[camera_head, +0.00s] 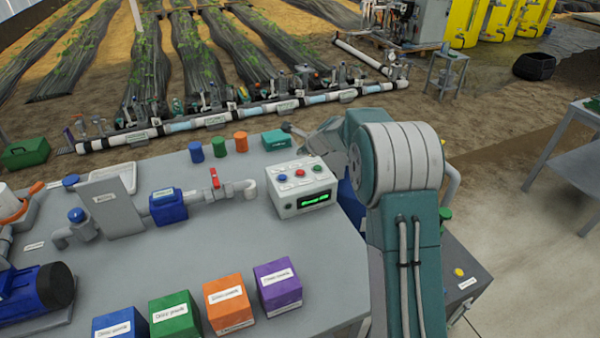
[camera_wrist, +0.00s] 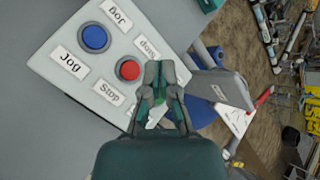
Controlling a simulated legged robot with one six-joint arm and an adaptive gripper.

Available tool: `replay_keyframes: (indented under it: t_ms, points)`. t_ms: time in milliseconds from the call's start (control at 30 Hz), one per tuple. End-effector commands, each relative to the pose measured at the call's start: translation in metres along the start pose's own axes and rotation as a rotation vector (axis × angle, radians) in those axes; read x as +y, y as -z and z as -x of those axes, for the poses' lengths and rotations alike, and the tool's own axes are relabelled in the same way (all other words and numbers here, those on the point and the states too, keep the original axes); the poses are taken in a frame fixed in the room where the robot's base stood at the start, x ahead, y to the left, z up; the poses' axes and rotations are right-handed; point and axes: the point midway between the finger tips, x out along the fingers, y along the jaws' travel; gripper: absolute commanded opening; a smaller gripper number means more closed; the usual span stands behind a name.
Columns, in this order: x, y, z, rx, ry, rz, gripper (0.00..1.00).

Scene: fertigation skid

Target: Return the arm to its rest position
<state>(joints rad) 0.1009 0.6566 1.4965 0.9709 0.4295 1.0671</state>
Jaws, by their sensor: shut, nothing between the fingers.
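My gripper (camera_wrist: 160,75) is shut and empty in the wrist view. Its closed fingertips appear over the control box's sloping panel (camera_wrist: 62,83), near the red button (camera_wrist: 129,69) with a "Stop" label. I cannot tell the gap between them. A blue button (camera_wrist: 95,38) with a "Jog" label is to the left. In the head view my teal and grey arm (camera_head: 405,240) rises at the right and bends over beyond the control box (camera_head: 306,204). That box has a lit green display. The gripper cannot be made out clearly in the head view.
The grey bench (camera_head: 220,250) carries a blue pump (camera_head: 35,290), a red-handled valve (camera_head: 215,180) and coloured blocks, including a purple one (camera_head: 278,287). A small teal box (camera_head: 278,140) stands behind the control box. A white pipe manifold (camera_head: 250,112) lies beyond. Open floor is at the right.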

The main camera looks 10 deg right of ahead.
Motion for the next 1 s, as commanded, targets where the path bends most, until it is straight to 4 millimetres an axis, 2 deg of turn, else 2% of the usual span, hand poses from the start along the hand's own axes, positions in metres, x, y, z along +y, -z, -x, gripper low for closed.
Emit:
replay_keyframes:
  t_ms: [233,367,700,1000]
  points:
    - [0.0,-0.001,0.002,-0.001,0.0,0.005,0.0]
    - [0.002,-0.011,0.019,-0.004,-0.007,0.072,0.0]
    - [0.028,-0.048,0.109,-0.009,-0.061,0.447,0.0]
    - [0.066,-0.064,0.185,-0.002,-0.113,0.78,0.0]
